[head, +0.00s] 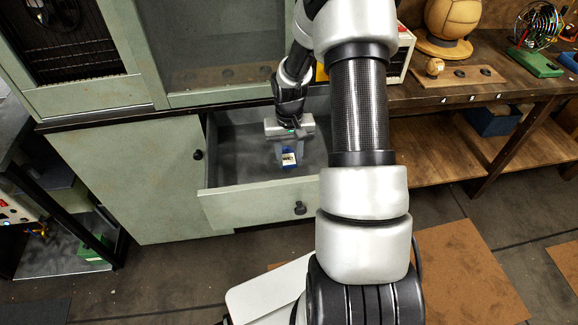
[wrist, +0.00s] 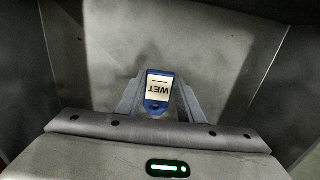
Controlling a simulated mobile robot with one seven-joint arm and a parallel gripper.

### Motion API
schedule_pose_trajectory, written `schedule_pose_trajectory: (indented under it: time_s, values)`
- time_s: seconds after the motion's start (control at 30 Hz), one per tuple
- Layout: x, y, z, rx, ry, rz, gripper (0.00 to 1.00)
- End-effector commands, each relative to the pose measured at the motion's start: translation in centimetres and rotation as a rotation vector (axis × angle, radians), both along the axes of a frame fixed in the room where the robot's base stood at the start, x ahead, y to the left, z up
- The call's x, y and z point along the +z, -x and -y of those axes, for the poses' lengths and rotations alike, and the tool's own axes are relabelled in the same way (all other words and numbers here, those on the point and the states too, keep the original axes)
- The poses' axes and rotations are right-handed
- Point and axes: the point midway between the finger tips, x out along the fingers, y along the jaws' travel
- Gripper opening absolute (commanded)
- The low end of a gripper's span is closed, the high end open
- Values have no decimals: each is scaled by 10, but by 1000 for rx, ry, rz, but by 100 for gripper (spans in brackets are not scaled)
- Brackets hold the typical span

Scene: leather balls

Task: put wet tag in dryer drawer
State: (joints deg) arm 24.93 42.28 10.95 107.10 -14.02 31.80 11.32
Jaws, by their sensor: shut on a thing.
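The wet tag (wrist: 158,88) is a small blue tag with a white face reading "WET". My gripper (wrist: 158,105) is shut on it, with a finger on each side. In the head view the tag (head: 288,160) and my gripper (head: 289,152) show inside the outline of the open dryer drawer (head: 255,205). The drawer is a pale green-grey box pulled out of the cabinet, and its dark floor looks empty. In the wrist view the drawer walls (wrist: 268,65) surround the tag. I cannot tell whether the tag touches the drawer floor.
The drawer's knob (head: 300,208) is on its front panel. A cabinet door (head: 130,180) is closed to the left. A wooden workbench (head: 470,95) at right holds a leather ball (head: 450,20) and a wooden board (head: 460,80) with a small ball.

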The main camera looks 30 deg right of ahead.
Motion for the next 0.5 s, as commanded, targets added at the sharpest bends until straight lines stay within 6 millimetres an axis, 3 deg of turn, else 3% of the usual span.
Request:
schedule_pose_trajectory:
  time_s: [0.23,0.5]
  values:
    - [-33,1,-1,1,-1,-3,13]
    - [-35,0,0,1,0,0,13]
